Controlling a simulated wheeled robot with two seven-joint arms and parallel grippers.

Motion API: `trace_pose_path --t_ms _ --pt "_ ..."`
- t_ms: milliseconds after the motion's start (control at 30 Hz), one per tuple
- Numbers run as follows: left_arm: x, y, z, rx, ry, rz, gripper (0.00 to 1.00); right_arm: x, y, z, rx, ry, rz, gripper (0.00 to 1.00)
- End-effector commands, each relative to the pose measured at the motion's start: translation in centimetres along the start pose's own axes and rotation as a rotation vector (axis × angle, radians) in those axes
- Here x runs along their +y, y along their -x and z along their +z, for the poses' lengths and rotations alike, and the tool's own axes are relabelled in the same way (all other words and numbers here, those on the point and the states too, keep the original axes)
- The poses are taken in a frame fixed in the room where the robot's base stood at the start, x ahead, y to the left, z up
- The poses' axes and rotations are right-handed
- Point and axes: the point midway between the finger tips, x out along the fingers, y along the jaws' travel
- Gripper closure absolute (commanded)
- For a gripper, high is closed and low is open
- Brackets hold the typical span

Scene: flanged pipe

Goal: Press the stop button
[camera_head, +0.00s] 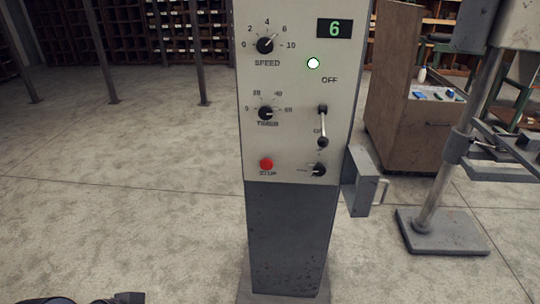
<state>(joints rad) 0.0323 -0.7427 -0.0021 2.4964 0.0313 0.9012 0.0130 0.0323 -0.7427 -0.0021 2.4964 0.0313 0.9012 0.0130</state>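A red stop button (266,164) sits at the lower left of a light panel on a grey control pedestal (290,235), in the head view. The label under it reads roughly "STOP". Above it are a timer knob (266,113) and a speed knob (265,45). A lever (323,123) and a small dark knob (320,170) are on the right side. A dark part of my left arm shows at the bottom left edge, well below the button. Neither gripper's fingers can be made out.
A grey box with a handle (362,182) juts from the pedestal's right side. A metal stand (440,232) on a square base and a brown cabinet (400,100) stand to the right. Shelving (130,35) and thin posts are behind. The concrete floor at left is clear.

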Motion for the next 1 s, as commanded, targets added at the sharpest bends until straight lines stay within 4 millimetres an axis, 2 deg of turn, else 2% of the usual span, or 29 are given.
trace_pose_path --t_ms 100,367,1000 --pt "0.0 0.0 0.0 0.0 0.0 0.0 0.65 0.0 0.0 0.0 0.0 0.0 0.0 0.64" --pt "0.0 0.0 0.0 0.0 0.0 0.0 0.99 0.0 0.0 0.0 0.0 0.0 0.0 0.64" --pt "0.0 0.0 0.0 0.0 0.0 0.0 1.0 0.0 0.0 0.0 0.0 0.0 0.0 0.64"
